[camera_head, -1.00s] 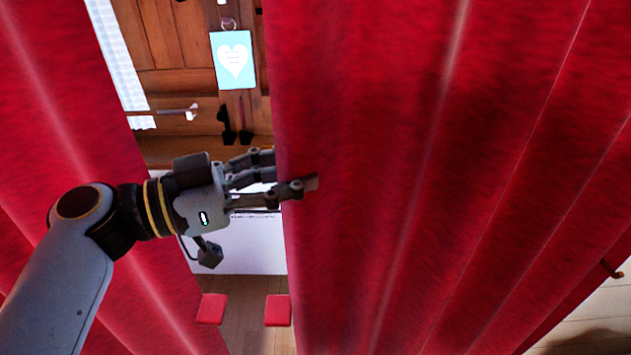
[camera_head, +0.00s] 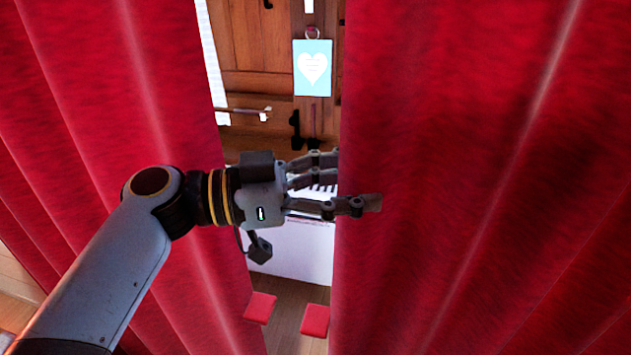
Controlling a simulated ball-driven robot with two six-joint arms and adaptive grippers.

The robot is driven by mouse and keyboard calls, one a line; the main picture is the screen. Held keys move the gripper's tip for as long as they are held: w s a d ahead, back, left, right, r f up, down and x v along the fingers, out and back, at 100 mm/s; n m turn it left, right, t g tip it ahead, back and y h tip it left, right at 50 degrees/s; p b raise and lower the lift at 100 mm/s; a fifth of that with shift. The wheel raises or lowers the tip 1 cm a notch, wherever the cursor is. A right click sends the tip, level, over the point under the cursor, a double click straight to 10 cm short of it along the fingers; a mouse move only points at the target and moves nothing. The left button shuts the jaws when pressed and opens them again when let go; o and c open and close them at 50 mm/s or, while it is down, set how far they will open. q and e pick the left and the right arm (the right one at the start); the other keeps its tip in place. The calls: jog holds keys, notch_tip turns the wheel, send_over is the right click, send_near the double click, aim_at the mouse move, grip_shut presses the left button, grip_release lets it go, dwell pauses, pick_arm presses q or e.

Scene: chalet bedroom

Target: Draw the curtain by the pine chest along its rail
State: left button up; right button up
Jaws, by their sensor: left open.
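Red curtain hangs in two parts, a left part (camera_head: 110,110) and a right part (camera_head: 480,150), with a narrow gap between them. My left gripper (camera_head: 358,182) reaches across the gap to the near edge of the right part. It is open, with one finger in front of the red cloth and the other finger's tip hidden behind the edge. My left arm passes in front of the left part. The right gripper is not in view. The rail is out of view, and I cannot pick out the pine chest for certain.
Through the gap I see brown wooden panelling (camera_head: 250,45), a light blue card with a white heart (camera_head: 312,68), a white piece (camera_head: 300,250) low down, and two red pads (camera_head: 315,320) above the wooden floor (camera_head: 285,325).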

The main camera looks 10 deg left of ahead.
pick_arm(q)
jog(key=v, duration=1.2)
jog(key=shift+c, duration=0.2)
